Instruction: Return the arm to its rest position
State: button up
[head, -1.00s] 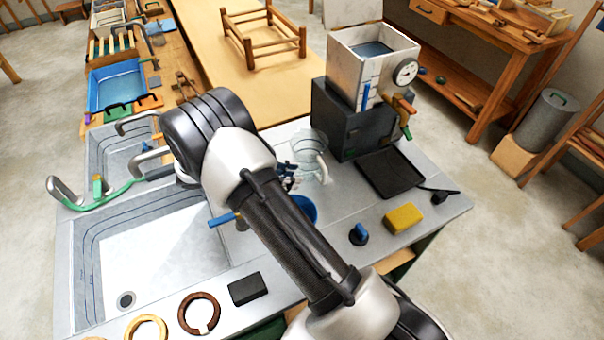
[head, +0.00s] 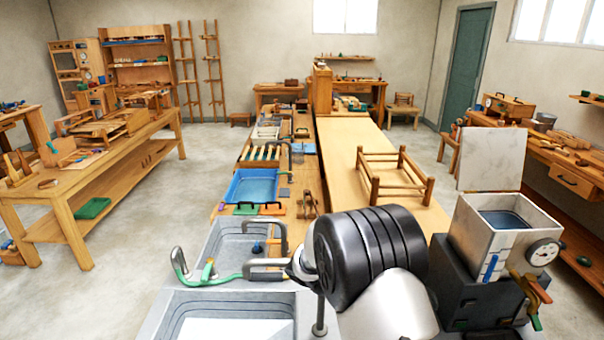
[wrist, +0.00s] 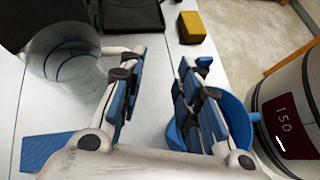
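My arm (head: 370,255) fills the lower middle of the head view, its black ringed joint in front of the counter beside the sink. My gripper is below the head view's frame. In the wrist view my gripper (wrist: 157,68) is open, its two blue-padded fingers apart with only pale counter between them. A blue cup (wrist: 236,118) stands beside and partly behind the right finger; whether they touch I cannot tell. A clear glass vessel (wrist: 62,62) is left of the left finger.
A yellow sponge (wrist: 191,27) and a black tray (wrist: 132,17) lie beyond the fingers. A rounded body with a label reading 150 (wrist: 290,125) is close at right. A sink (head: 225,305) and a dark-based white box with a gauge (head: 500,235) flank my arm.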

jog(key=s+a+r+m+t+y, duration=0.2)
jog(key=s+r+m+y, duration=0.4)
jog(key=s+r, duration=0.4)
jog(key=s+a+r+m+t+y, duration=0.5)
jog(key=s+m, duration=0.3)
jog(key=s, duration=0.3)
jog(key=shift+a+r+t, duration=0.45)
jog(key=shift+r+t, duration=0.05)
jog(key=shift+r, duration=0.15)
jog(key=shift+s, duration=0.1)
